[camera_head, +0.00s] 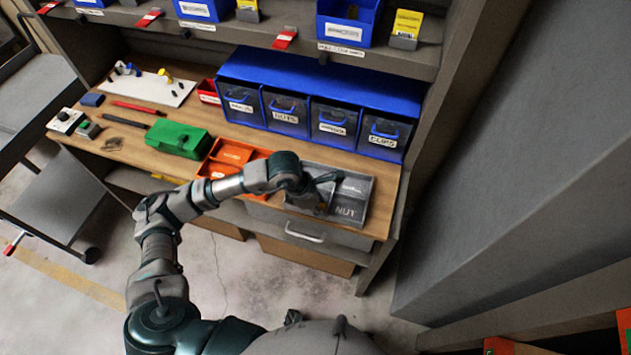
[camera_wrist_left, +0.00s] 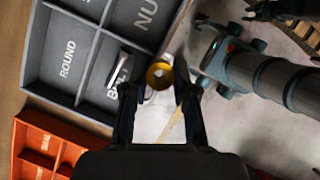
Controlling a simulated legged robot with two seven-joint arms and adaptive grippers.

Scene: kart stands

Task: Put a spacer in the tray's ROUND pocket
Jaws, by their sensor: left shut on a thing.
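The grey tray (camera_head: 364,204) lies at the right front of the workbench in the head view. In the left wrist view its ROUND pocket (camera_wrist_left: 68,72) is at the upper left and looks empty, with the BOLT and NUT labels to its right. My left gripper (camera_wrist_left: 158,82) is shut on a yellow ring-shaped spacer (camera_wrist_left: 158,75), held between the fingertips beside the tray's BOLT side in that view. In the head view the left gripper (camera_head: 322,192) is over the tray, and my wrist hides part of the tray and the spacer.
An orange divided tray (camera_head: 222,157) sits left of the grey tray, partly behind my arm. A green case (camera_head: 178,139) is farther left. Blue labelled bins (camera_head: 333,124) stand behind. A drawer handle (camera_head: 304,234) is below the bench edge.

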